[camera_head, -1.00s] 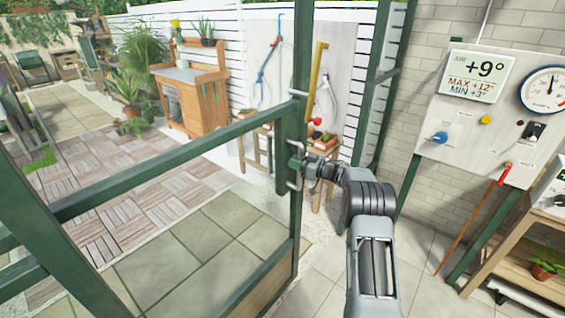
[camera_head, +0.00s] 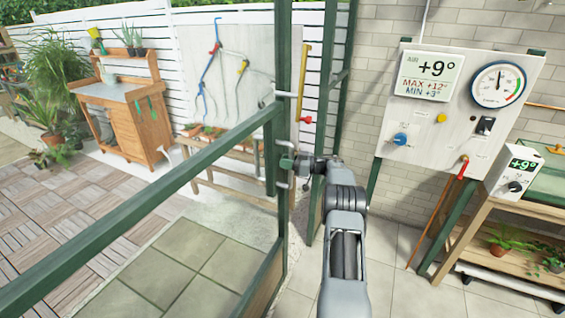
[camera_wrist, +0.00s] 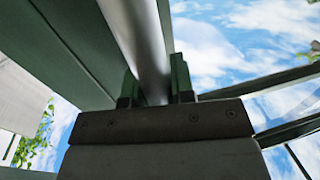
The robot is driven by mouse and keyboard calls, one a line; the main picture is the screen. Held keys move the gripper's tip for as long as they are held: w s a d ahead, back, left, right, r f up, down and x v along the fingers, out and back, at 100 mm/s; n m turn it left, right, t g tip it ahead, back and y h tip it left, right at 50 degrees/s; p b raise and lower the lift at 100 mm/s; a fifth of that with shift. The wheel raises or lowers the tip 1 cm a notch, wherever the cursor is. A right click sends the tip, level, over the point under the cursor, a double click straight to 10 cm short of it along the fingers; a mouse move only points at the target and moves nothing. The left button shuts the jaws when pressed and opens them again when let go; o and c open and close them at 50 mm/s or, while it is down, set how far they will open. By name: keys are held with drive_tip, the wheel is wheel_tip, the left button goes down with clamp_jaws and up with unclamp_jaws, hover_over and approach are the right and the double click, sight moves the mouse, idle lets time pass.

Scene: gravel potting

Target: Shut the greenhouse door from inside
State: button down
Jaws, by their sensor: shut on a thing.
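The greenhouse door is a green-framed panel (camera_head: 283,95) crossing the left and middle of the head view, its free edge upright near the centre. A grey metal handle (camera_head: 291,182) is on that edge; it shows as a smooth bar in the wrist view (camera_wrist: 140,35). My gripper (camera_head: 288,165) is shut on the handle, with a green finger on each side of the bar in the wrist view (camera_wrist: 155,88). The green door post (camera_head: 336,105) stands to the right. A gap shows between door edge and post, so the door is ajar.
A yellow bar (camera_head: 303,70) and a red knob (camera_head: 307,120) show just right of the door edge. Outside are a potting bench (camera_head: 135,115) and paving.

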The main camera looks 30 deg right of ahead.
drive_tip(key=shift+w+a+r, duration=0.1)
drive_tip(key=shift+r, duration=0.05)
drive_tip(key=c, duration=1.4)
unclamp_jaws()
drive_tip(key=shift+o, duration=1.4)
drive_tip(key=shift+w, duration=0.1)
drive_tip(key=shift+o, duration=0.7)
drive_tip(key=b+v, duration=0.2)
drive_tip(key=v, duration=1.2)
